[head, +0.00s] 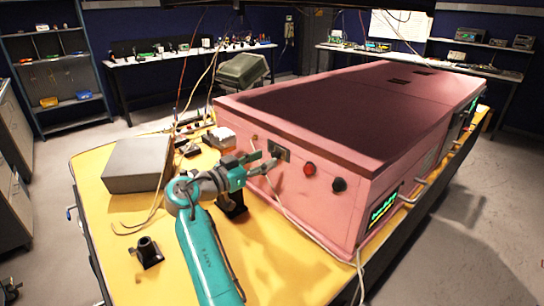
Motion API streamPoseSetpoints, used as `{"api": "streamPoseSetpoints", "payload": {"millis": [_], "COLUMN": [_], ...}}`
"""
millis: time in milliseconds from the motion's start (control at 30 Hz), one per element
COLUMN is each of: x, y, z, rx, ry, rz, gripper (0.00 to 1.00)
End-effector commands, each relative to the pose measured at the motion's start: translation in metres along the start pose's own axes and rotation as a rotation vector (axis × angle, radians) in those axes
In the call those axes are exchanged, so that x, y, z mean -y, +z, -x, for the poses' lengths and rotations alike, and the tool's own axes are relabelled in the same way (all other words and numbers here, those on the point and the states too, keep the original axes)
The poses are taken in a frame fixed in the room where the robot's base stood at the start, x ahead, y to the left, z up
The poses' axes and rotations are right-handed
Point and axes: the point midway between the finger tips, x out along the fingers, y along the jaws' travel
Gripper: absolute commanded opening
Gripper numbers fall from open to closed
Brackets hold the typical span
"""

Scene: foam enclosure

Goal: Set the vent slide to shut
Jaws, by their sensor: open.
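The pink foam enclosure (325,205) stands on the yellow table top. On its front face is a small dark grey plate with slots (279,150), which looks like the vent slide; its setting is too small to tell. My gripper (267,161) is open, with its fingers pointing at the face just left of and below this plate. I cannot tell whether a fingertip touches the slide. The fingers hide part of the face beside it.
A red button (309,169) and a black knob (339,185) sit right of the plate. A grey box (137,165), a small black mount (148,252) and loose cables lie on the yellow table (110,215). A cable hangs below the plate.

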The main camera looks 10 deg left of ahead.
Motion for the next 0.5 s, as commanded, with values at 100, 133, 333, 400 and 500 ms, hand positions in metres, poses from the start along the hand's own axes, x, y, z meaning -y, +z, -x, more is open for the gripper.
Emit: {"api": "streamPoseSetpoints", "payload": {"millis": [100, 133, 333, 400, 500], "x": [0.0, 0.0, 0.0, 0.0, 0.0], "y": [0.0, 0.0, 0.0, 0.0, 0.0], "z": [-0.018, -0.021, -0.035, -0.036, -0.037], "rx": [0.0, 0.0, 0.0, 0.0, 0.0], "ry": [0.001, 0.0, 0.0, -0.001, -0.001], "rz": [0.0, -0.001, 0.0, 0.0, 0.0], "gripper": [0.5, 0.5, 0.5, 0.5, 0.5]}}
